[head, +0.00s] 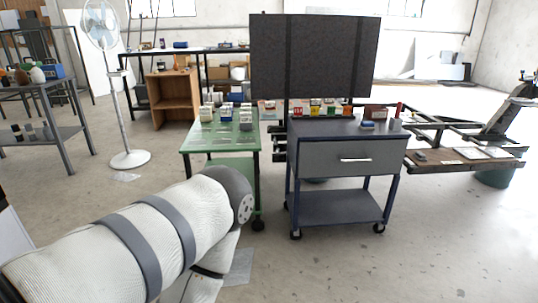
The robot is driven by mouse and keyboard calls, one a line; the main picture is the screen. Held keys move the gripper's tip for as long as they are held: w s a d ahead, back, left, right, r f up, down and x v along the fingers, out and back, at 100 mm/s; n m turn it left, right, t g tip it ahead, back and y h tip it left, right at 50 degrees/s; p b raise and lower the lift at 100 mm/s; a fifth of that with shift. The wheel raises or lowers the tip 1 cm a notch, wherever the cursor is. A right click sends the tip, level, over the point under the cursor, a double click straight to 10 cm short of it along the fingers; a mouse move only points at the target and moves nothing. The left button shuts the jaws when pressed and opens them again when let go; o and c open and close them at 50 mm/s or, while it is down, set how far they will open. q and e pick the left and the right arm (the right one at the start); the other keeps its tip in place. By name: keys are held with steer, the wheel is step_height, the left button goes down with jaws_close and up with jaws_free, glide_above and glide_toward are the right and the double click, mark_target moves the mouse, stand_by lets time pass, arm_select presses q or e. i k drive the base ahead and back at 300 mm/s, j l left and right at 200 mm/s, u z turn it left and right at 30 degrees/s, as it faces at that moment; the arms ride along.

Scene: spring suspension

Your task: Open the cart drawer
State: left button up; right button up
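The cart (293,195) is a dark blue-grey wheeled trolley at the centre right of the head view, with a lower shelf (340,207) and a flat top. Its grey drawer (318,160) sits just under the top and looks shut, its front flush with the frame. A light horizontal handle (355,160) is on the drawer front. My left arm reaches in from the lower left and ends short of the cart; its gripper does not show. My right gripper is not in view either.
A green table (222,135) with small boxes stands close left of the cart. A dark panel (315,57) rises behind the cart top, which holds small boxes. A white fan (130,158) stands at left. Floor in front of the cart is clear.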

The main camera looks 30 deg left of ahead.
mark_target(338, 158)
steer(key=u, duration=0.3)
steer(key=i+j+z, duration=0.15)
steer(key=i+j, duration=0.5)
steer(key=i+j+z, duration=0.1)
steer(key=i, duration=0.4)
steer(key=i+j, duration=0.2)
steer(key=i, duration=0.3)
steer(key=i+j+z, duration=0.15)
steer(key=i, duration=0.35)
